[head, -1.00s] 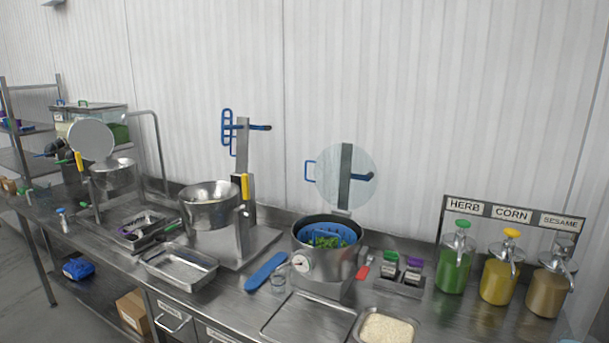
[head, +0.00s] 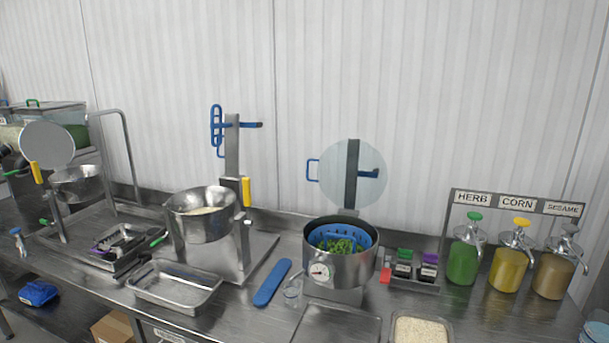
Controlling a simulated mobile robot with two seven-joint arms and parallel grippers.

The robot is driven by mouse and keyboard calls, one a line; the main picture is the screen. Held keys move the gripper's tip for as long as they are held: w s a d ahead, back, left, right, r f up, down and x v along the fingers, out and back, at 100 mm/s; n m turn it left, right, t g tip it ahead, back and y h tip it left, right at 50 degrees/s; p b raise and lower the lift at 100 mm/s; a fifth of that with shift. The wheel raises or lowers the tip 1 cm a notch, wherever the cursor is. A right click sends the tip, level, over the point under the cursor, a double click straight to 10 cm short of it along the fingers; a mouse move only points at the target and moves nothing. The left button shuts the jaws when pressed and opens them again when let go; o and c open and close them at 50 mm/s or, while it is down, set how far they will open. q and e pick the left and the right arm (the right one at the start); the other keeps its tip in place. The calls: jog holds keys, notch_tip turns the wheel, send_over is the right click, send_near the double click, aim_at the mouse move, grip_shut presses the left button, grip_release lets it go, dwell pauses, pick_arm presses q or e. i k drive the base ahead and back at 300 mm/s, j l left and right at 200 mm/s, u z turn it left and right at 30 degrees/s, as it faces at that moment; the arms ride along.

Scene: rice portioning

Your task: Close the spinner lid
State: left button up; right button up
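The spinner (head: 340,268) is a steel pot with a dial on its front, standing on the counter right of centre. A blue basket (head: 322,236) with green leaves (head: 340,245) sits inside it. Its clear round lid (head: 340,175) stands upright, raised behind the pot, in front of a dark post. A blue loop handle (head: 313,170) shows at the lid's left edge and a blue grip at its right. The pot's top is uncovered. Neither of my grippers is in the head view.
A steel bowl (head: 202,228) on a stand is left of the spinner. A blue paddle (head: 272,282) and a clear cup (head: 293,292) lie between. A grain tray (head: 421,318) is in front right. Labelled pump jars (head: 465,260) stand at the right.

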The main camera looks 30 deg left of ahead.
aim_at(353, 150)
jog(key=k+j, duration=0.1)
jog(key=j, duration=0.95)
jog(key=k+j+z, duration=0.1)
jog(key=j, duration=0.45)
jog(key=k+j, duration=0.15)
jog(key=j, duration=0.35)
jog(key=k+j, duration=0.1)
jog(key=j, duration=0.2)
jog(key=k+j, duration=0.15)
jog(key=j, duration=0.2)
jog(key=k+j, duration=0.1)
jog(key=j, duration=0.2)
jog(key=i+l+z, duration=0.1)
jog(key=i, duration=0.3)
jog(key=l, duration=0.1)
